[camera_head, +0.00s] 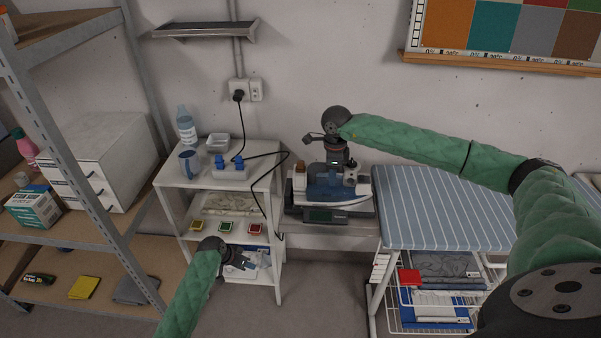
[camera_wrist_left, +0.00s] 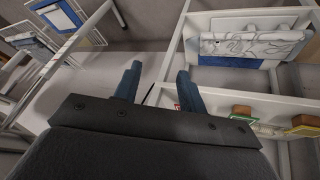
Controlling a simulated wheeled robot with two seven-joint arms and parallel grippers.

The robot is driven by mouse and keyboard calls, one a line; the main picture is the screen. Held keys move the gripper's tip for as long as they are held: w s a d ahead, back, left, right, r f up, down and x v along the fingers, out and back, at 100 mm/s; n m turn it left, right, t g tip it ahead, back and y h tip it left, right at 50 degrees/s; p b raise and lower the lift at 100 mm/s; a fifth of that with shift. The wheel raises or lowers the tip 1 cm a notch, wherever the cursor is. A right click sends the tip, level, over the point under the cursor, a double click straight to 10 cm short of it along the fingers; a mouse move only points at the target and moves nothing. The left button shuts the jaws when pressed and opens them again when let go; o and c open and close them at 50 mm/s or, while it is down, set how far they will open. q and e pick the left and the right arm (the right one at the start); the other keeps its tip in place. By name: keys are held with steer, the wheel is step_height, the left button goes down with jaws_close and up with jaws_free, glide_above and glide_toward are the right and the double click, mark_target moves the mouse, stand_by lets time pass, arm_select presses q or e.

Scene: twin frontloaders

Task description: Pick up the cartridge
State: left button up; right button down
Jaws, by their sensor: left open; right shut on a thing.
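The iron sits on a grey base with a small display. My right gripper (camera_head: 337,164) reaches down onto the top of the iron and is shut on what looks like its handle; the jaws are partly hidden. My left gripper (camera_head: 243,260) is open and empty in front of the white trolley's lower part. Its two spread fingers show in the left wrist view (camera_wrist_left: 158,85).
The white trolley (camera_head: 205,178) carries a mug, a bottle and a blue-plugged power strip with cables. Small coloured blocks (camera_head: 226,227) lie on its middle shelf. A striped ironing board (camera_head: 440,205) is at right, a metal shelf rack (camera_head: 75,125) at left.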

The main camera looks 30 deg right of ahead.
arm_select(q)
steer(key=w+d+r+m+g, duration=0.1)
steer(key=w+d+r+m, duration=0.15)
steer(key=r, duration=0.35)
steer(key=w+d+r+m, duration=0.1)
steer(key=w+d+r, duration=0.1)
steer(key=d+r, duration=0.35)
steer(key=m+g+y, duration=0.2)
steer(key=m+g, duration=0.1)
steer(key=m, duration=0.7)
glide_toward(299, 161)
steer(key=shift+n, duration=0.35)
steer(key=x, duration=0.8)
steer(key=shift+s+f, duration=0.15)
steer(key=shift+s, duration=0.05)
jaws_close()
